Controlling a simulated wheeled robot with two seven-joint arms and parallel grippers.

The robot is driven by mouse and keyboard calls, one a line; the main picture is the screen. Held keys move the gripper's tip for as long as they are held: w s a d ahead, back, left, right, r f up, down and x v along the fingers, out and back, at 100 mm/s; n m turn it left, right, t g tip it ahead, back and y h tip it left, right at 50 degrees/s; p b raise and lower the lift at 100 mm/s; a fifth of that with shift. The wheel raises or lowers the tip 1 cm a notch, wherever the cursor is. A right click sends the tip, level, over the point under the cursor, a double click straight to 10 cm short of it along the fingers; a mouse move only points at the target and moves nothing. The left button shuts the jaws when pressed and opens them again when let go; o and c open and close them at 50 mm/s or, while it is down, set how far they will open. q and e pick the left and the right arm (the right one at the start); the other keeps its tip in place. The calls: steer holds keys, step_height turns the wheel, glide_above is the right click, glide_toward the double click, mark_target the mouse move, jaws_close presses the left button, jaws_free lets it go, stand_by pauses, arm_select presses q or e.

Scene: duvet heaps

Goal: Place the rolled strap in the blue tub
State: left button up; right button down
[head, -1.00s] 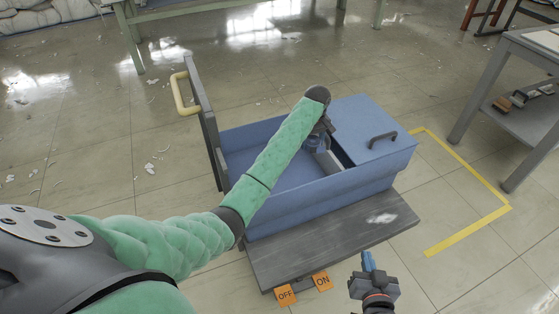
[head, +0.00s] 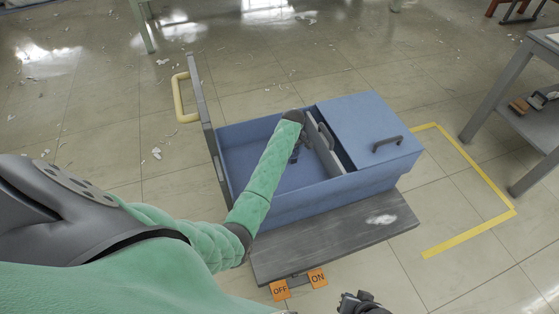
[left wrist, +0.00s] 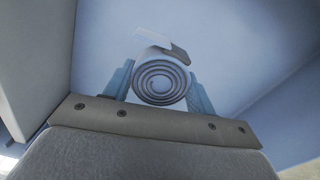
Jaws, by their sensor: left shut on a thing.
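The rolled strap (left wrist: 160,83) is a grey-white spiral coil with a loose end at its top. In the left wrist view it sits between the two blue-grey fingers of my left gripper (left wrist: 160,90), which is shut on it. In the head view my left gripper (head: 296,155) points down into the open part of the blue tub (head: 245,155), left of the grey divider; the strap is hidden there by my arm. Blue surfaces lie behind the strap in the left wrist view. My right gripper (head: 362,302) is cut off at the bottom edge; its fingers are unclear.
A blue lid (head: 365,125) with a dark handle covers the tub's right part. A grey divider (head: 325,148) stands beside the opening. The tub rests on a dark cart (head: 335,238) with a yellow push handle (head: 178,100). A grey table (head: 525,105) stands at right.

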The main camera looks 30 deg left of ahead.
arm_select(q)
steer(key=a+f, duration=0.2)
steer(key=a, duration=0.1)
steer(key=a+f, duration=0.1)
steer(key=a, duration=0.1)
steer(key=shift+s+f, duration=0.1)
steer(key=shift+s, duration=0.25)
steer(key=shift+a+f, duration=0.15)
steer(key=shift+f, duration=1.85)
arm_select(e)
steer(key=shift+s+r, duration=0.1)
steer(key=shift+r, duration=0.35)
arm_select(q)
steer(key=shift+f, duration=0.2)
steer(key=o, duration=1)
step_height(320, 180, up, 12)
steer(key=shift+r, duration=0.25)
arm_select(e)
steer(key=shift+s+d+r, duration=0.1)
steer(key=shift+d+r, duration=0.05)
steer(key=shift+r, duration=0.6)
